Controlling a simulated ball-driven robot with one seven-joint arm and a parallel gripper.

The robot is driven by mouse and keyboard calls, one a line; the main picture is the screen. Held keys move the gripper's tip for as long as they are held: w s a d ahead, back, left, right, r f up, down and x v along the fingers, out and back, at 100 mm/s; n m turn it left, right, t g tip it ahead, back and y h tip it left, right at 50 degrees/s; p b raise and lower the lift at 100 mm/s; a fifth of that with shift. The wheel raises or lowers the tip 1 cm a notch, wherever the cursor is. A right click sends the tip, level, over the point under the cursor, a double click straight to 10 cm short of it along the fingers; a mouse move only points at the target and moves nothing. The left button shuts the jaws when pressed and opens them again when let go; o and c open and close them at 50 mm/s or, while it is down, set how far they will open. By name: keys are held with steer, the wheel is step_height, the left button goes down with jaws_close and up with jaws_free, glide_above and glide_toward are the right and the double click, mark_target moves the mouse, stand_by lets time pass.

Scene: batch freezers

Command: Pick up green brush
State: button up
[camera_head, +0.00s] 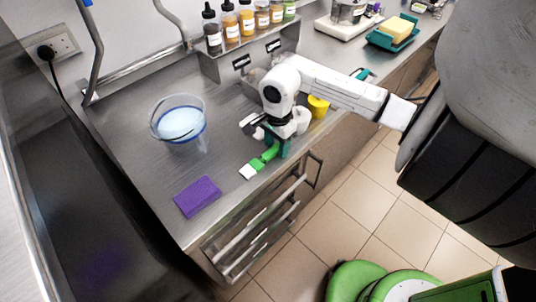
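The green brush (262,161) lies on the steel counter near its front edge. Its white end (248,171) points to the lower left, toward the purple block. My gripper (271,145) is low over the counter at the upper right end of the brush handle. The gripper covers that end of the handle, so I cannot tell whether the fingers touch it or close on it.
A clear bowl (203,139) with pale blue contents stands to the left on the counter (135,150). A purple block (197,197) lies near the front left corner. A yellow object (318,107) stands right of my gripper. Bottles (231,25) line a raised shelf behind.

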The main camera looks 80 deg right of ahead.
jaws_close()
steer(key=shift+r, duration=0.1)
stand_by(0.3)
